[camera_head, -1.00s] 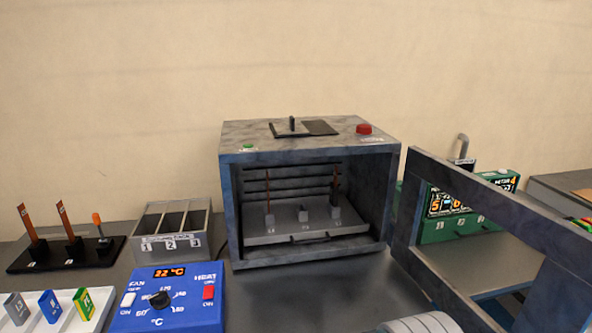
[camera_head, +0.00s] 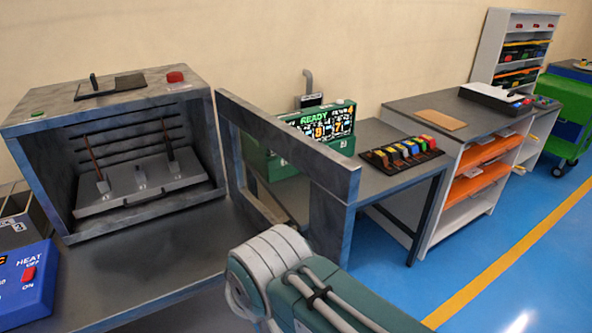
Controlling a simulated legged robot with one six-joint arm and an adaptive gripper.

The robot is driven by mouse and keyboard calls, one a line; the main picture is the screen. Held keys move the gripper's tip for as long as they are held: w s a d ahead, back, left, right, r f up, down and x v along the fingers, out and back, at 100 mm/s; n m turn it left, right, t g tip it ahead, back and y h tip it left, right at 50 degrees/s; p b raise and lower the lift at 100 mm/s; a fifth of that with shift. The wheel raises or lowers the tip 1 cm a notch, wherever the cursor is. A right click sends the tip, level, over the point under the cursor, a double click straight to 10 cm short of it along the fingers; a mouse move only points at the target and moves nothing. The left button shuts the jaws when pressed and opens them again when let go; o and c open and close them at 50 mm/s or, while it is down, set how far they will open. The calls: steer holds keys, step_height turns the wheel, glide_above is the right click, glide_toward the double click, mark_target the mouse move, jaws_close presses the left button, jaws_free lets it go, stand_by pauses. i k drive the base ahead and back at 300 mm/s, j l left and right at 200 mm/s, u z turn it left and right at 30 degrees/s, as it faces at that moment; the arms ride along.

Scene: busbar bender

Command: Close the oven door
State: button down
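The grey oven (camera_head: 115,92) stands on the table at the left, with its front open. Inside are a tray (camera_head: 150,190) with small clamps and two upright brown strips. The oven door (camera_head: 285,140) is a grey frame with an open middle, swung out from the oven's right side toward me. My arm, green and white, shows at the bottom centre, in front of the door's lower part. My gripper itself is not seen, so I cannot tell whether it touches the door.
A green device (camera_head: 325,128) with a lit READY display stands behind the door. A rack of coloured blocks (camera_head: 402,152) lies on the table to its right. A blue control box (camera_head: 28,285) is at the lower left. Shelves (camera_head: 485,165) and open blue floor are at the right.

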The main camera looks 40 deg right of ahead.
mark_target(335, 183)
steer(key=l+u, duration=0.1)
steer(key=l, duration=0.3)
steer(key=k+l+u, duration=0.15)
steer(key=l, duration=0.25)
steer(key=k+l+u, duration=0.1)
steer(key=l, duration=0.25)
steer(key=k+l+u, duration=0.1)
steer(key=l, duration=0.3)
steer(key=k+l+u, duration=0.15)
steer(key=l, duration=0.2)
steer(key=i+l+u, duration=0.6)
steer(key=l, duration=0.35)
steer(key=k+j+z, duration=0.3)
steer(key=k+j, duration=0.6)
steer(key=k, duration=0.05)
